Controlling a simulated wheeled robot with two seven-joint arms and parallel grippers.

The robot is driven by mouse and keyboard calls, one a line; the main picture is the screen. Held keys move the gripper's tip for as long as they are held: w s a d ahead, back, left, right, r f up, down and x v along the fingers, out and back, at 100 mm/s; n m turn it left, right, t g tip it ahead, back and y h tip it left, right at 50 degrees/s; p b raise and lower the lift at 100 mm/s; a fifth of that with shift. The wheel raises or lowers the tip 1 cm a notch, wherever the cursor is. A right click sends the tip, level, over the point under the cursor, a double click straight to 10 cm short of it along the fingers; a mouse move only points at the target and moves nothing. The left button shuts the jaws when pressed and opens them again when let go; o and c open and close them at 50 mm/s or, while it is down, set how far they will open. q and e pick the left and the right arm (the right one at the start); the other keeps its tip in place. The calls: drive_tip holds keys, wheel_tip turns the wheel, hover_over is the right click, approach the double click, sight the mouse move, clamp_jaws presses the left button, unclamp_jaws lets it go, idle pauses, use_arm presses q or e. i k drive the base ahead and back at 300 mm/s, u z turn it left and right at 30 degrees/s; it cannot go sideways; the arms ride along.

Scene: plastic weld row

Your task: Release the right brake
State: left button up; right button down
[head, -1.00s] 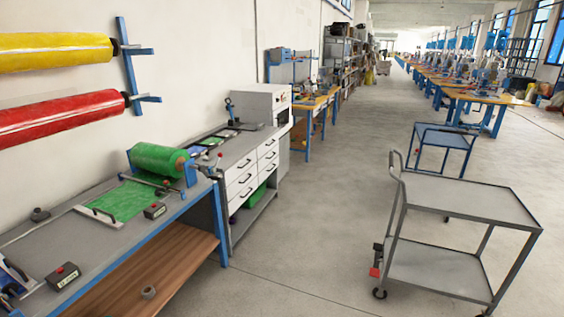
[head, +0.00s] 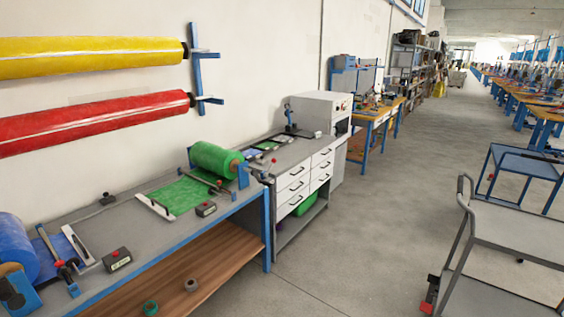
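Neither of my grippers is in view. I cannot tell for certain which part is the right brake. A green roll (head: 208,160) sits in a blue holder (head: 243,175) on the workbench, with green film drawn out to the left. A small red-tipped part (head: 273,161) stands beside that holder's right end. A blue roll (head: 14,243) is cut off at the left edge, with a red-and-black lever-like part (head: 66,272) beside it. On the grey trolley at the right, a red pedal-like part (head: 427,307) shows low down near a wheel.
The grey workbench (head: 130,215) runs along the left wall, carrying small black boxes with red buttons (head: 117,259). A white drawer cabinet (head: 300,190) stands beyond it. The grey trolley (head: 520,235) and a blue cart (head: 525,160) stand right. Open floor (head: 370,225) lies between.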

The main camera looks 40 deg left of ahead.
sight(273, 160)
drive_tip(key=i, duration=1.8)
drive_tip(key=u, duration=0.85)
drive_tip(key=i, duration=0.95)
drive_tip(key=u, duration=1.65)
drive_tip(key=i, duration=0.6)
drive_tip(key=u, duration=0.5)
